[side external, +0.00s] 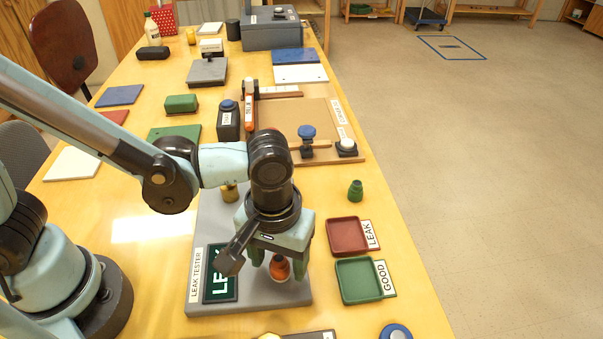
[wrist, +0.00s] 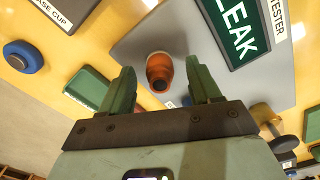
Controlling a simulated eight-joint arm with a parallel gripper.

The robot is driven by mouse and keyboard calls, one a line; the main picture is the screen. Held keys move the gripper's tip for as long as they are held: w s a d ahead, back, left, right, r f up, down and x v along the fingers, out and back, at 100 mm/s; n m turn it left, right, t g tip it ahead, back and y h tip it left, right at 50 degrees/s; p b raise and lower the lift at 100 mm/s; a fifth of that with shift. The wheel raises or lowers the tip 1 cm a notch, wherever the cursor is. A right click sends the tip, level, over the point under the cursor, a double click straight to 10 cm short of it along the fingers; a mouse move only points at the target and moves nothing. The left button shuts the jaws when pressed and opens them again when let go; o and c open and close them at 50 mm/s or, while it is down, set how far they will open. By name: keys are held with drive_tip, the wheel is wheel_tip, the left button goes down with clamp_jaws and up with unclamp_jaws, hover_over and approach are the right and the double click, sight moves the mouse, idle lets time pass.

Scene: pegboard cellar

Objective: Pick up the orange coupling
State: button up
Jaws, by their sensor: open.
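The orange coupling (side external: 279,269) stands on a pale round seat on the grey leak tester (side external: 215,220). In the wrist view the coupling (wrist: 159,72) shows just beyond and between the fingertips, with clear gaps on both sides. My gripper (side external: 280,262) is above the tester, pointing down, its green fingers apart on either side of the coupling. In the wrist view my gripper (wrist: 160,75) is open and empty. The tester's dark green display (side external: 221,273) reads LEAK, partly hidden by my wrist.
A red LEAK tray (side external: 331,249) and a green GOOD tray (side external: 341,294) lie right of the tester, both empty. A green coupling (side external: 355,190) stands behind them. A brass-coloured fitting (side external: 229,192) is at the tester's back. A blue ring-like part (side external: 395,332) is at the front edge.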

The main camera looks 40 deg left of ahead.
sight(277, 262)
clamp_jaws()
drive_tip(key=shift+r, duration=0.1)
idle(0.3)
drive_tip(key=shift+r, duration=0.7)
drive_tip(key=r, duration=0.3)
drive_tip(key=shift+s+d, duration=0.1)
drive_tip(key=shift+s, duration=0.2)
drive_tip(key=s+d+r, duration=0.3)
drive_tip(key=s+r, duration=0.6)
drive_tip(key=s, duration=0.1)
drive_tip(key=shift+s+d+r, duration=0.2)
drive_tip(key=shift+s+r, duration=0.05)
